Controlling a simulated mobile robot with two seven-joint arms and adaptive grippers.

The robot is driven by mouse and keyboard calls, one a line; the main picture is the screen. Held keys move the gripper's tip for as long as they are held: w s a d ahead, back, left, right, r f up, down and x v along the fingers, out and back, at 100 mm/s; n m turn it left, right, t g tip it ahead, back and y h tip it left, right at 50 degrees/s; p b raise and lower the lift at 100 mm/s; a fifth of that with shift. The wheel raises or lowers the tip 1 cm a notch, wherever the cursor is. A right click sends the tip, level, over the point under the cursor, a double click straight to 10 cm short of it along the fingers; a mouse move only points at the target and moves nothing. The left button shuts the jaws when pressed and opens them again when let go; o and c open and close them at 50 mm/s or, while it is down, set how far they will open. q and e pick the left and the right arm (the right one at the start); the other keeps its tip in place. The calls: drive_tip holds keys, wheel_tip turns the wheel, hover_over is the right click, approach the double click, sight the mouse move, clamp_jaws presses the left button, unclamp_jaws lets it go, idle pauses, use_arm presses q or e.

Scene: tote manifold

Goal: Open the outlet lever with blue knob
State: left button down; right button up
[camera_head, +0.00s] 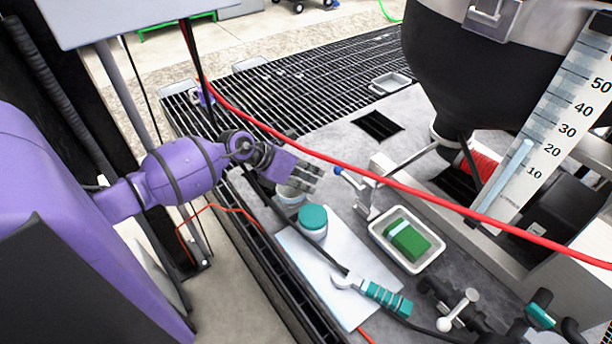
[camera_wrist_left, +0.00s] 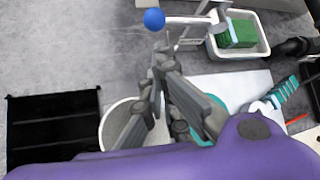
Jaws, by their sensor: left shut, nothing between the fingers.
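The outlet lever with the blue knob (camera_head: 338,171) is right of centre in the head view. Its thin metal rod runs from the knob to a pale bracket below the dark hopper. In the left wrist view the blue knob (camera_wrist_left: 154,19) is at the top, with the rod pointing right. My left gripper (camera_head: 314,178) is shut and empty, just left of the knob in the head view. In the left wrist view its fingertips (camera_wrist_left: 161,48) are close below the knob and rod; I cannot tell whether they touch. My right gripper is not in view.
A red hose (camera_head: 400,186) crosses above the lever. A white-handled valve (camera_head: 458,310) is at lower right.

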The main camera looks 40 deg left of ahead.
sight(350, 181)
use_arm(q)
drive_tip(key=x, duration=0.6)
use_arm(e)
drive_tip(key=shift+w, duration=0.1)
use_arm(q)
drive_tip(key=shift+w+a+r+y, duration=0.1)
drive_tip(key=shift+a+r+y, duration=0.1)
drive_tip(key=shift+r+y, duration=0.2)
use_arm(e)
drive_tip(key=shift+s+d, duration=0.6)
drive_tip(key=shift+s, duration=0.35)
